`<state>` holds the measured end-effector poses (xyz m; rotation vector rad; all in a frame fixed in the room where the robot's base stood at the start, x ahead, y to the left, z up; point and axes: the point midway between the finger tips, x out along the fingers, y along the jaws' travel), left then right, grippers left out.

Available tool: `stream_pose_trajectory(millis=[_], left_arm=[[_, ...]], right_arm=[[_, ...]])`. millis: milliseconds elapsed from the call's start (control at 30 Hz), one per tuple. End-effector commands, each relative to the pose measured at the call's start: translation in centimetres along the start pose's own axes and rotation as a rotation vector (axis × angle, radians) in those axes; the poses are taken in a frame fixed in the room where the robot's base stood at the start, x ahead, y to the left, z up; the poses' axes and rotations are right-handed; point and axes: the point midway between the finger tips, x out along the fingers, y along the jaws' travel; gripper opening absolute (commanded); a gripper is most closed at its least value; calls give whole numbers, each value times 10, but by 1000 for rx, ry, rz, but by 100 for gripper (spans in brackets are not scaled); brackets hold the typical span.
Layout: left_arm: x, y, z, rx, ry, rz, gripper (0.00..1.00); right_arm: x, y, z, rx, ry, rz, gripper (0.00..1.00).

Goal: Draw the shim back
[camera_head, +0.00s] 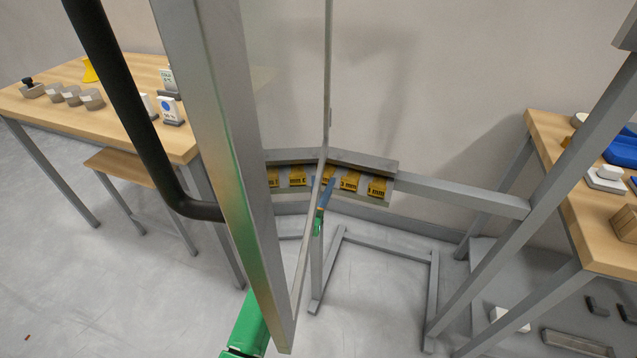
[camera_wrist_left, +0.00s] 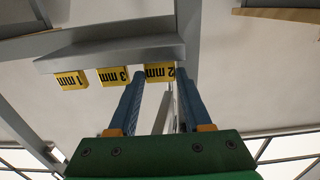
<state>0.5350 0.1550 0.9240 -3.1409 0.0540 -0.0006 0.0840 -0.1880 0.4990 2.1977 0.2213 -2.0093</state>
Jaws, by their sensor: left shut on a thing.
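My left gripper (camera_head: 328,180) reaches a grey rail (camera_head: 345,160) with several yellow labels below it, seen through a glass pane. In the left wrist view, its blue fingers (camera_wrist_left: 160,78) end at the yellow "2 mm" label (camera_wrist_left: 159,70). The gripper is shut on a thin grey strip, apparently the shim (camera_wrist_left: 165,108), seen between the fingers. The fingers and label hide its far end, so I cannot tell how deep it sits. Labels "3 mm" (camera_wrist_left: 113,76) and "1 mm" (camera_wrist_left: 71,80) are beside it. My right gripper is not in view.
A grey post (camera_head: 225,150) with a black bent handle (camera_head: 130,110) and a glass pane stand close in front. A wooden table (camera_head: 130,125) with small blocks is at left. Another table (camera_head: 560,160) is at right, with a blue object (camera_head: 622,150). A grey floor frame (camera_head: 385,245) stands below the rail.

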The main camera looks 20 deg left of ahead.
Motion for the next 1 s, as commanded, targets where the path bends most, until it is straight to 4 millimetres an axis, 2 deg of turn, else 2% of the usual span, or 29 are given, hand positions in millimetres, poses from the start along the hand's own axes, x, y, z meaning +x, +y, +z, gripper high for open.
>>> stream_pose_trajectory(millis=[33, 67, 100, 433, 800, 1000], left_arm=[[0, 0, 1, 0, -3, 0, 0], [0, 0, 1, 0, -3, 0, 55], [0, 0, 1, 0, -3, 0, 62], [-3, 0, 0, 0, -1, 0, 62], [-65, 0, 2, 0, -3, 0, 62], [-71, 0, 1, -1, -2, 0, 62]], right_arm=[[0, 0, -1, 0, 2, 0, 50], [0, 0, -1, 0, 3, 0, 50], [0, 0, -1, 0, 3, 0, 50], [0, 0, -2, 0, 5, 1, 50], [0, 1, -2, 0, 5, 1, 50], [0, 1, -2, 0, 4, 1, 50]])
